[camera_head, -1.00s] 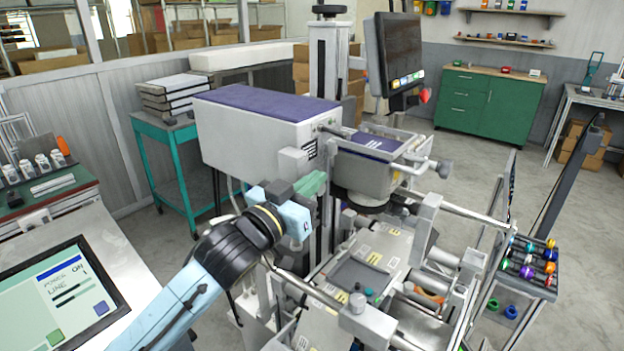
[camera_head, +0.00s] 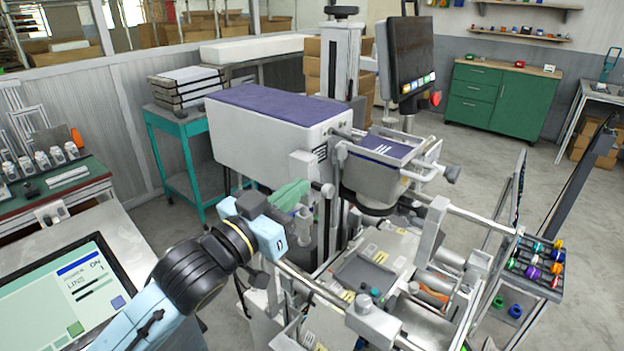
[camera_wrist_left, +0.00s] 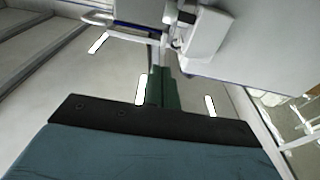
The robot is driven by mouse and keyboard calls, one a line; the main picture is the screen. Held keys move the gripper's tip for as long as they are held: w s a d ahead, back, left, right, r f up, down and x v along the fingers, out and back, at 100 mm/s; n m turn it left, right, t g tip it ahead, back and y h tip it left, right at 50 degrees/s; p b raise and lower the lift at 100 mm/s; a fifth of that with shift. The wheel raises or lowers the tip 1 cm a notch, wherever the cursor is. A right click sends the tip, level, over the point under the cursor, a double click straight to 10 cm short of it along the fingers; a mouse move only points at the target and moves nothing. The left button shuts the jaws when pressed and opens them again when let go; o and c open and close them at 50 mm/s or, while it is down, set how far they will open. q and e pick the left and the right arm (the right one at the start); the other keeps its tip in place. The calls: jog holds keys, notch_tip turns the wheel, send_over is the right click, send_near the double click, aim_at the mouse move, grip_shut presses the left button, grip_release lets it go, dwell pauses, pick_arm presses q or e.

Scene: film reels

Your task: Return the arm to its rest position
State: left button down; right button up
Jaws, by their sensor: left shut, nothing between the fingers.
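My left arm comes in from the lower left in the head view, with pale blue links and a black joint. My left gripper (camera_head: 291,192) is green and partly hidden by its own wrist. It is in front of the large grey machine (camera_head: 262,140) with the purple top. In the left wrist view the green fingers (camera_wrist_left: 164,78) are together with nothing held between them. White machine parts show beyond them. I cannot tell the gap between gripper and machine. My right gripper is not in view.
A control screen (camera_head: 75,295) stands at the lower left, close to my arm. A tilted tray bed (camera_head: 365,272) and metal rails are to the right of my wrist. A teal stand (camera_head: 178,122) holds stacked cases behind. Open floor (camera_head: 470,155) lies at the right.

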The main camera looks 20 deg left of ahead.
pick_arm(q)
jog(key=s+a+f+n+g+y, duration=0.1)
jog(key=s+a+f+g+y, duration=0.25)
jog(key=f, duration=0.65)
jog(key=s+f+n+g+y, duration=0.1)
jog(key=s+f+g+y, duration=0.1)
jog(key=s+f+g, duration=0.5)
jog(key=s+f+g+y, duration=0.1)
jog(key=s+f+g, duration=0.4)
jog(key=s+f, duration=0.9)
notch_tip(320, 180, down, 26)
jog(key=s+b, duration=0.2)
jog(key=b, duration=0.1)
jog(key=s+a+f+g+b, duration=0.2)
jog(key=s+a+f, duration=0.1)
jog(key=s+f, duration=1.3)
jog(key=shift+f, duration=0.75)
